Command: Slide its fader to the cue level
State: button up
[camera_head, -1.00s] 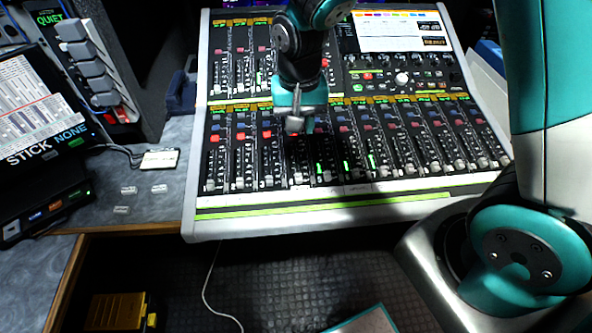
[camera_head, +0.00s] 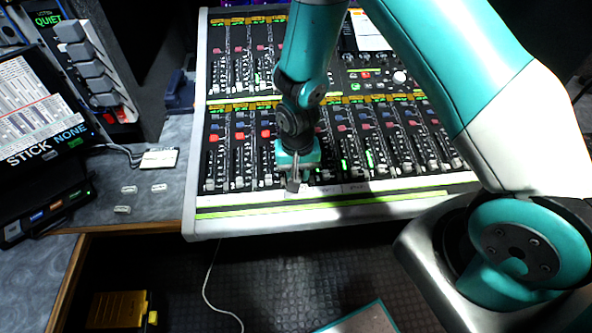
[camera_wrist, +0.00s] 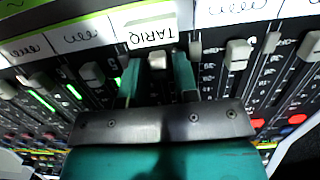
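The mixing console (camera_head: 330,216) has a row of faders along its front. In the wrist view, a light grey fader cap (camera_wrist: 157,60) sits below a white label strip marked "TARIQ" (camera_wrist: 150,29), which appears upside down. My gripper (camera_wrist: 158,76) has its two teal fingers on either side of this cap, with a gap on each side, so it is open around the cap. In the head view my gripper (camera_head: 293,186) is low at the console's front edge and hides the cap and channel there.
Neighbouring fader caps, one to the right (camera_wrist: 238,54) and one to the left (camera_wrist: 92,74), stand close to my fingers. Other labels with handwriting (camera_wrist: 84,34) line the strip. Small white tags (camera_head: 129,190) lie on the desk at left. A yellow box (camera_head: 118,309) is below the desk.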

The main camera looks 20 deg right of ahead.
grip_shut()
jog(key=shift+w+d+r, duration=0.15)
jog(key=shift+w+d, duration=0.15)
jog(key=shift+w, duration=0.55)
jog(key=shift+w+d+r, duration=0.15)
jog(key=shift+w+d, duration=0.1)
jog(key=shift+w, duration=0.65)
jog(key=shift+w+d+r, duration=0.15)
jog(key=shift+w+d, duration=0.15)
jog(key=shift+w, duration=0.55)
grip_release()
notch_tip(320, 180, up, 17)
jog(key=b, duration=0.2)
jog(key=shift+r, duration=0.2)
